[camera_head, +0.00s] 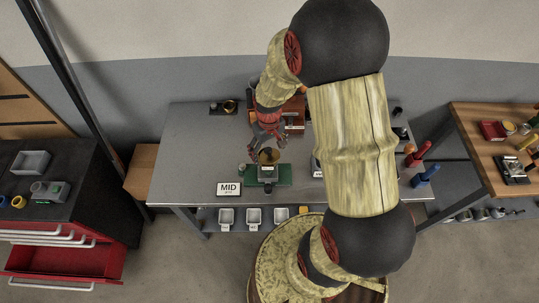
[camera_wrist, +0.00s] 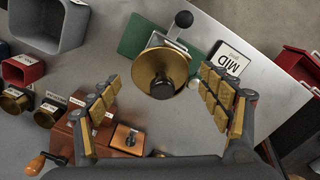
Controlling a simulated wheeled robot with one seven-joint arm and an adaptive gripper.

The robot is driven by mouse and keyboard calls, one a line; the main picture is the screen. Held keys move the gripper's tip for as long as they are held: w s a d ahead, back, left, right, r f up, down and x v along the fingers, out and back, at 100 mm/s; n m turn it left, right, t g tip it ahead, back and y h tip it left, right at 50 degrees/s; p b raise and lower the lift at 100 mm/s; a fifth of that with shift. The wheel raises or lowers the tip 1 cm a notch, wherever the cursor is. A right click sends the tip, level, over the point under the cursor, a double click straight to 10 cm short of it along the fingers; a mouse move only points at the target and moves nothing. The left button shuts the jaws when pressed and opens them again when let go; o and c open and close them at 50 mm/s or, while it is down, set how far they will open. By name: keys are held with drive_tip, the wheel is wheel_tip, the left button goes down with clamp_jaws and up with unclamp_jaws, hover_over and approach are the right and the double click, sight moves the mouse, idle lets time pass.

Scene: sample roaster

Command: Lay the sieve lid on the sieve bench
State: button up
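A round brass piece with a black knob (camera_wrist: 163,73), which looks like the sieve lid, lies over a grey device on a green mat on the metal table. It shows small in the head view (camera_head: 268,155), under my gripper (camera_head: 266,136). In the wrist view my gripper (camera_wrist: 160,88) is open and empty, with its padded fingers on either side of the brass piece and apart from it.
A MID sign (camera_head: 229,189) stands beside the green mat (camera_head: 284,182). A wooden box with a dial (camera_wrist: 127,139) and brass cups (camera_wrist: 14,102) are near my left finger. A wooden bench (camera_head: 487,155) with tools is at right, a black cabinet (camera_head: 95,185) at left.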

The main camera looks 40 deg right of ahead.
drive_tip(key=shift+c, duration=1.2)
drive_tip(key=c, duration=1.1)
drive_tip(key=shift+r, duration=0.1)
